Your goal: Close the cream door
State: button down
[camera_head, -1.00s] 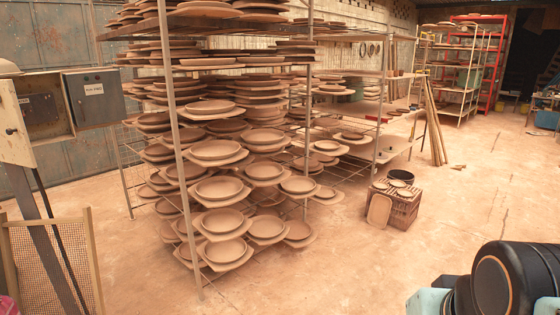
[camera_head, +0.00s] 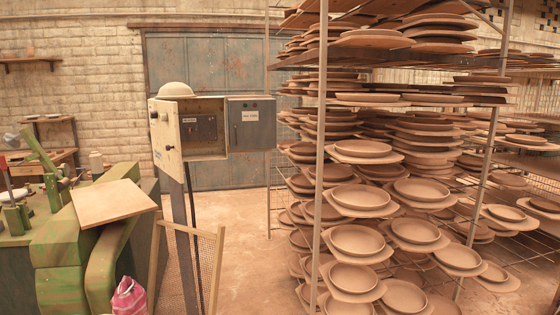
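A cream door (camera_head: 165,139) with dark knobs stands swung out at the left side of an open cream box (camera_head: 208,149) on a dark post. The box's inside is exposed, with a dark labelled panel (camera_head: 199,128) in it. A tan rounded object (camera_head: 175,90) sits on top of the box and door corner. A grey labelled panel (camera_head: 251,123) adjoins the box on the right and looks shut. My gripper is not in view, and no part of my arm shows now.
A tall rack (camera_head: 322,150) full of clay plates stands to the right. A mesh-filled frame (camera_head: 208,270) stands low before the post. A green machine (camera_head: 75,240) with a tan board (camera_head: 112,201) and a pink bag (camera_head: 129,297) are at left. Floor between post and rack is clear.

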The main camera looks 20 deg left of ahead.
aim_at(166, 135)
jog(key=i+j+u, duration=0.1)
jog(key=i+u, duration=0.3)
jog(key=i+l+u, duration=0.1)
jog(key=i+u, duration=0.25)
jog(key=i, duration=0.15)
